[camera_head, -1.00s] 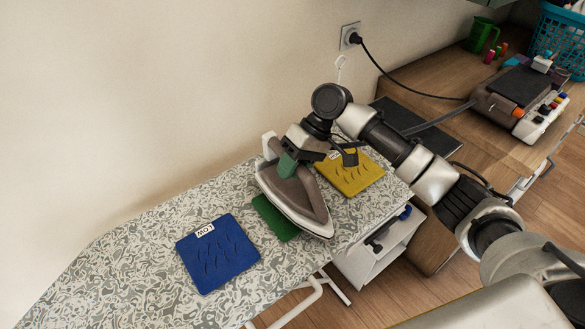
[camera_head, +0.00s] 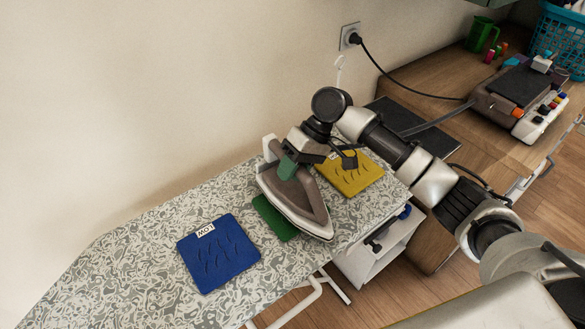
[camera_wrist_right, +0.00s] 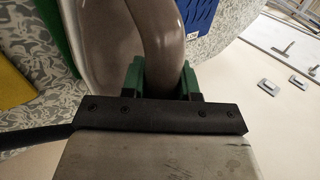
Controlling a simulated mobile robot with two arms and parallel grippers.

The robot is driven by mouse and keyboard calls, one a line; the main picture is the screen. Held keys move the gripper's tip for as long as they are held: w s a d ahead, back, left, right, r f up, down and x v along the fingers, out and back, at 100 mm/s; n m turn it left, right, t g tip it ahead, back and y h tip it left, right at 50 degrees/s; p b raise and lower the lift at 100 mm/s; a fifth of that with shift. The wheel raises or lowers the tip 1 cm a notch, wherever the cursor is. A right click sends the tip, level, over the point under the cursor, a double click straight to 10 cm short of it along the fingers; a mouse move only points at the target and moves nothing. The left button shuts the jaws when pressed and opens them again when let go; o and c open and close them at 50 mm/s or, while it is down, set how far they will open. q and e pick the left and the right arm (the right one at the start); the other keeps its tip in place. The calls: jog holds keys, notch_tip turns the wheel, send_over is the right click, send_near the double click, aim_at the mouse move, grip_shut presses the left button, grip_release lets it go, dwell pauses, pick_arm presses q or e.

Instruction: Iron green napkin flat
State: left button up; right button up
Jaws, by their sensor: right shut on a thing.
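The green napkin (camera_head: 271,216) lies on the patterned ironing board, mostly hidden under the iron; its left part shows. The iron (camera_head: 311,205), brown and white, is over the napkin with its tip toward the front right. Whether its sole touches the cloth cannot be told. My right gripper (camera_head: 290,165), with green fingers, is shut on the iron's handle. In the right wrist view the green fingers (camera_wrist_right: 160,78) sit on both sides of the brown handle (camera_wrist_right: 160,35). A strip of green napkin (camera_wrist_right: 66,38) shows beside the iron there. My left gripper is not in view.
A wrinkled blue napkin (camera_head: 217,255) labelled LOW lies left of the iron, and a wrinkled yellow napkin (camera_head: 350,176) lies to the right. The ironing board (camera_head: 130,262) is bare at its left end. A wall borders its back. The iron station (camera_head: 520,92) stands on the wooden counter.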

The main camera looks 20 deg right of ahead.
jog(key=shift+f, duration=0.5)
jog(key=shift+f+p, duration=0.35)
jog(key=shift+p, duration=0.8)
dwell(1.8)
jog(key=shift+s+p, duration=0.55)
jog(key=shift+p, duration=0.3)
jog(key=shift+s, duration=0.15)
jog(key=shift+w, duration=0.95)
jog(key=shift+w+a, duration=0.2)
jog(key=shift+w, duration=0.35)
